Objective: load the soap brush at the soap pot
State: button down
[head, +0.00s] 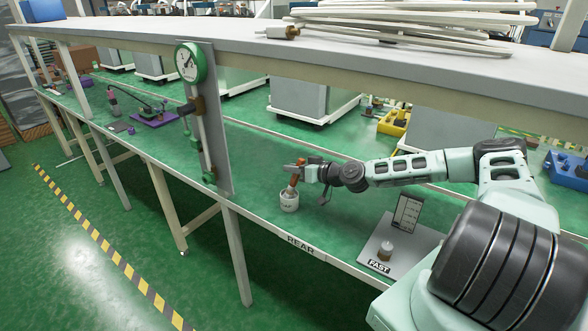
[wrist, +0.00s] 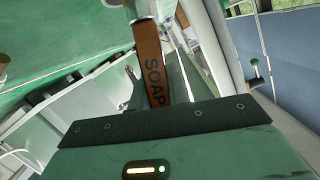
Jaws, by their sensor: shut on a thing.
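My gripper (head: 298,166) is shut on the soap brush (head: 293,183), above the counter near its front edge. The brush has an orange-brown handle and points down at the white soap pot (head: 289,201). Its lower end meets the pot's top in the head view; I cannot tell whether the bristles are inside. In the wrist view the brush handle (wrist: 151,62) reads SOAP and runs up to a pale ferrule cut off by the top edge. The bristles are hidden.
A pale board marked FAST (head: 379,266) with a small white jar (head: 385,250) lies to the right. A gauge post (head: 205,120) stands left of the pot. A shelf (head: 330,55) overhangs the green counter. Open green counter lies between the pot and the post.

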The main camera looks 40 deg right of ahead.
jog(key=shift+f, duration=0.15)
notch_tip(320, 180, up, 7)
jog(key=p, duration=0.3)
dwell(0.5)
jog(key=shift+s, duration=0.1)
dwell(0.8)
